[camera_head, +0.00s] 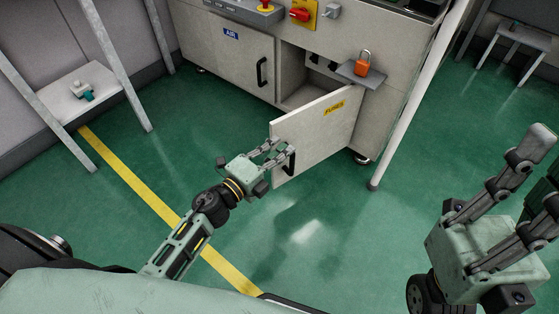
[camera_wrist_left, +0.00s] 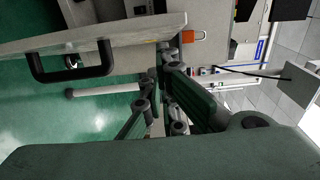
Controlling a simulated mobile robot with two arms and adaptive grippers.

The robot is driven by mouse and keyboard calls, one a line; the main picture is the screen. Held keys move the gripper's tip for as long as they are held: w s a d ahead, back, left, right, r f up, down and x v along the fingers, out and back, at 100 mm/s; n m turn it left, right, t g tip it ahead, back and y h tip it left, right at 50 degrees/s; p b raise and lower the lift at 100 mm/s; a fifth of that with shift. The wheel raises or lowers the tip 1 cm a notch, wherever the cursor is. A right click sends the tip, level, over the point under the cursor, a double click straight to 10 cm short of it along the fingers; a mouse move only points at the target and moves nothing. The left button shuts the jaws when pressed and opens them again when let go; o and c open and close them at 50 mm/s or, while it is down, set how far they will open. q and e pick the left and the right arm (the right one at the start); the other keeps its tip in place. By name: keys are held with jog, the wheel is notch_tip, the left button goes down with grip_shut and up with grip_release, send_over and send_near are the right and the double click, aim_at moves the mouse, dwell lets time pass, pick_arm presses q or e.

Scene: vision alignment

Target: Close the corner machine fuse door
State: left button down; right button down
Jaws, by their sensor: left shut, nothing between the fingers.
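The fuse door (camera_head: 318,135), a pale grey panel with a yellow FUSES label (camera_head: 334,107), stands swung open from the machine. Its black handle (camera_head: 290,161) is near the free edge. My left gripper (camera_head: 280,150) is shut and empty, at the door's free edge close to the handle; I cannot tell whether it touches. In the left wrist view the door (camera_wrist_left: 140,32) and its handle (camera_wrist_left: 72,62) show beside the gripper's fingers (camera_wrist_left: 160,75). My right gripper (camera_head: 545,180) is at the lower right, away from the door, its fingers spread apart.
The open compartment (camera_head: 300,90) is behind the door. The AIR door (camera_head: 230,55) is closed to the left. A white post (camera_head: 408,110) stands right of the door. The green floor in front is clear.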

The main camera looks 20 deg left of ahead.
pick_arm(q)
jog(key=shift+w+a, duration=0.3)
jog(key=shift+a, duration=0.1)
jog(key=shift+a, duration=0.1)
